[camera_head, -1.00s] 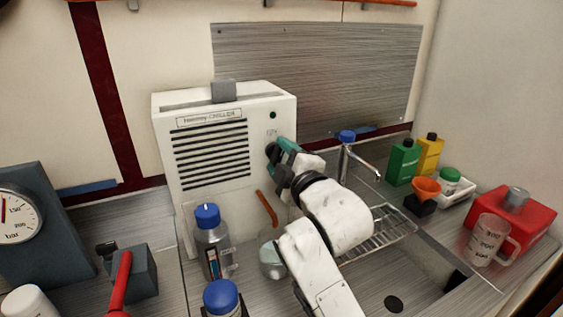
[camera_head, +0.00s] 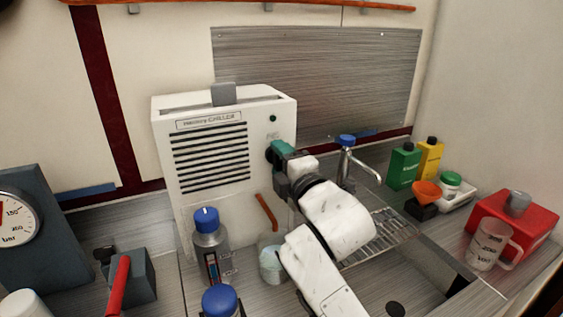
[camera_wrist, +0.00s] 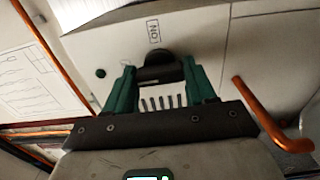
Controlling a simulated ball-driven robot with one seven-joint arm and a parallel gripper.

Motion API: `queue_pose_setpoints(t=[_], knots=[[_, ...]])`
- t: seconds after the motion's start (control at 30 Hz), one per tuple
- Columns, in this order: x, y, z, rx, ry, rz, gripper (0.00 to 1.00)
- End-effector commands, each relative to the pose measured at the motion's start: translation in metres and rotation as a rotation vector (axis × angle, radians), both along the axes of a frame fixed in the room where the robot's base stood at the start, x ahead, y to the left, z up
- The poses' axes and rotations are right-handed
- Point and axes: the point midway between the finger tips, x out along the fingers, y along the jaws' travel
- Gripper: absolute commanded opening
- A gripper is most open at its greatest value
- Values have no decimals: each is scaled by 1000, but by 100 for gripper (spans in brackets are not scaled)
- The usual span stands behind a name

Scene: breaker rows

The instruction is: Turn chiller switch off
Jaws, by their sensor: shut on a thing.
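The chiller (camera_head: 180,215) is a white box with black vent slots, standing against the back wall. Its switch is a dark round knob at the right of its front, mostly hidden by my gripper in the head view. In the wrist view the black knob (camera_wrist: 156,62) sits between the teal fingertips, below a small boxed label (camera_wrist: 153,31). My gripper (camera_head: 274,154) is shut on this knob, and its fingers also show in the wrist view (camera_wrist: 158,76). A small dark green indicator (camera_head: 273,118) is above the knob. The knob's exact setting is hard to read.
An orange pipe (camera_head: 266,212) sticks out below the knob, close to my gripper. Blue-capped bottles (camera_head: 210,250) stand in front of the chiller. A blue-topped tap (camera_head: 347,142), a wire rack (camera_head: 385,235) and green and yellow bottles are to the right.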

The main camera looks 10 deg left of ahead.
Motion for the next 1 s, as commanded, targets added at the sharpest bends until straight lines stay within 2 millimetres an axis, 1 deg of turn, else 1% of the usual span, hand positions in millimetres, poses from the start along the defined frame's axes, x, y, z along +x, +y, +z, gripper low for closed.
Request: queue_pose_setpoints(t=[0.17,0.2,0.47,0.77,0.87,1.0], knots=[[-1,1,-3,-4,3,2,25],[-1,1,-3,-4,3,2,56],[0,1,-2,-3,2,1,81],[-2,-1,-1,-1,2,0,81],[-9,-6,-1,-1,2,0,81],[-26,-18,-2,2,1,-1,81]])
